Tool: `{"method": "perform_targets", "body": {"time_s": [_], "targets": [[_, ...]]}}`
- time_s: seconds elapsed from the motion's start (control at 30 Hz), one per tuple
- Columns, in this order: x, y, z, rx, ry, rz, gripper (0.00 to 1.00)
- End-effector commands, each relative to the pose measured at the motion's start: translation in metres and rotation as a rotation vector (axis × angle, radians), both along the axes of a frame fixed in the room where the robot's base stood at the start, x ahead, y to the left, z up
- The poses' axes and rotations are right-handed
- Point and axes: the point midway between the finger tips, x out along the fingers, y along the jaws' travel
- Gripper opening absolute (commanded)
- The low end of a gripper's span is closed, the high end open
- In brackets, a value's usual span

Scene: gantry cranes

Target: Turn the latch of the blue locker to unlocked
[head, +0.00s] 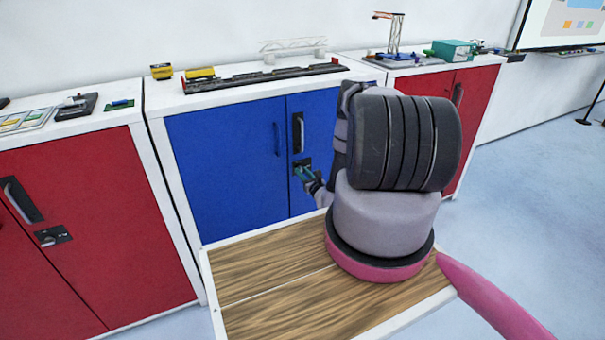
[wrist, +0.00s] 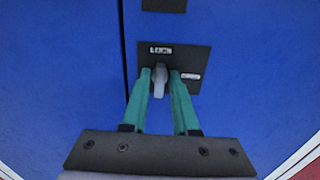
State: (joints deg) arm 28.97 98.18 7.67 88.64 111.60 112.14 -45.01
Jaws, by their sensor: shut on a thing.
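The blue locker (head: 226,160) has two doors and stands in the middle of the head view, between red lockers. Its latch is a small grey knob (wrist: 160,80) on a black plate (wrist: 195,58) in the wrist view, standing about upright. A label reading "LOCK" sits above the knob, and a second label at the right is too small to read. My gripper (wrist: 162,88) has its green fingers on either side of the knob, shut on it. In the head view my gripper (head: 303,175) reaches the plate below the black door handle (head: 298,132).
Red lockers stand on the left (head: 85,220) and right (head: 475,100). A model track (head: 265,75), a white gantry (head: 292,45) and yellow wagons (head: 200,73) lie on the blue locker's top. Open floor (head: 540,180) shows at the right.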

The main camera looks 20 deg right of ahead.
Motion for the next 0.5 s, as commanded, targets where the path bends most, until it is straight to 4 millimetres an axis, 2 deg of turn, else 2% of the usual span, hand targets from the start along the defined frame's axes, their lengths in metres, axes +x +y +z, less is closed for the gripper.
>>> {"method": "perform_targets", "body": {"time_s": [0.27, 0.5], "targets": [[-0.0005, -0.0018, -0.0005, 0.156, 0.005, -0.003, 0.00], [-0.0006, -0.0029, -0.0008, 0.374, 0.012, -0.004, 0.00]]}}
